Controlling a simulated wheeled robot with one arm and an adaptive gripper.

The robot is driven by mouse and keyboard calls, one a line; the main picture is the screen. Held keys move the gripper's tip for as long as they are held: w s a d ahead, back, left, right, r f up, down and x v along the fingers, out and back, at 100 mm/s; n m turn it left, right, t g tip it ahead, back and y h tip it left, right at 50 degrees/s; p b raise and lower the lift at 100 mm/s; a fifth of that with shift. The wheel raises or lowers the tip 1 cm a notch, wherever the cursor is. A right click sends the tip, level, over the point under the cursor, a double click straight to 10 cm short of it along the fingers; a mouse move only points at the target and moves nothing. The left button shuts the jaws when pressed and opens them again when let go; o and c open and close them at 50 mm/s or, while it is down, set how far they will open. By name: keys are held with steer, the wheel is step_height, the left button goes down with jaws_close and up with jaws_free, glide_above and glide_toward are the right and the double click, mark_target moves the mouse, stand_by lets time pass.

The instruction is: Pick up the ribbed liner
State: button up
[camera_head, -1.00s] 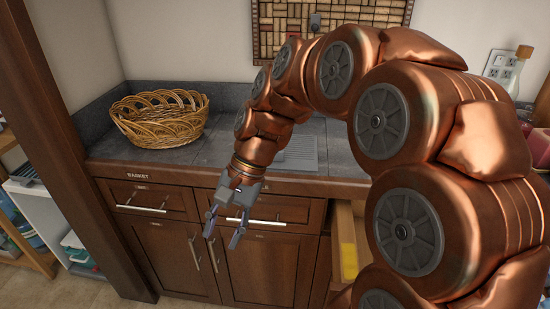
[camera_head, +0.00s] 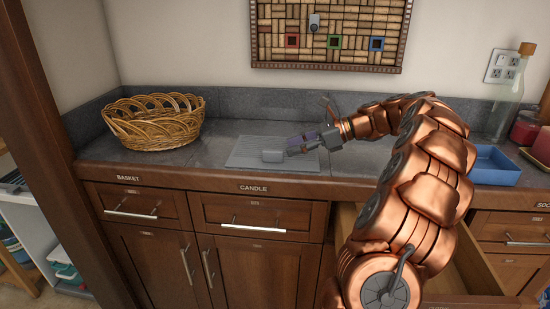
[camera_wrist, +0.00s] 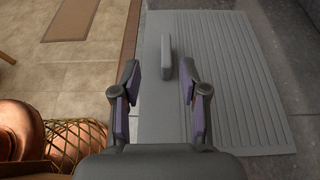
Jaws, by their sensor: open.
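The ribbed liner (camera_head: 243,147) is a flat grey mat lying on the countertop near its front edge. In the wrist view its ribs (camera_wrist: 240,80) run along the right part, beside a smooth strip on the left. A small grey upright block (camera_wrist: 165,57) stands on the smooth strip; it also shows in the head view (camera_head: 272,156). My gripper (camera_head: 290,145) is low over the liner, to the right of the block. In the wrist view my gripper (camera_wrist: 160,85) is open, with the block lined up between and just beyond its fingertips. Nothing is held.
A wicker basket (camera_head: 155,124) stands on the counter at left. A blue tray (camera_head: 495,167), a glass bottle (camera_head: 506,100) and a red candle (camera_head: 525,128) are at right. A drawer (camera_head: 470,272) is open below the counter, near my arm. A cork board (camera_head: 330,35) hangs behind.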

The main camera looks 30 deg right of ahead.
mark_target(281, 151)
steer(key=shift+d+f, duration=0.1)
steer(key=shift+d, duration=0.25)
steer(key=shift+b+x, duration=0.3)
steer(key=shift+x, duration=3.55)
steer(key=shift+w+d+f, duration=0.15)
steer(key=shift+d, duration=0.05)
jaws_close()
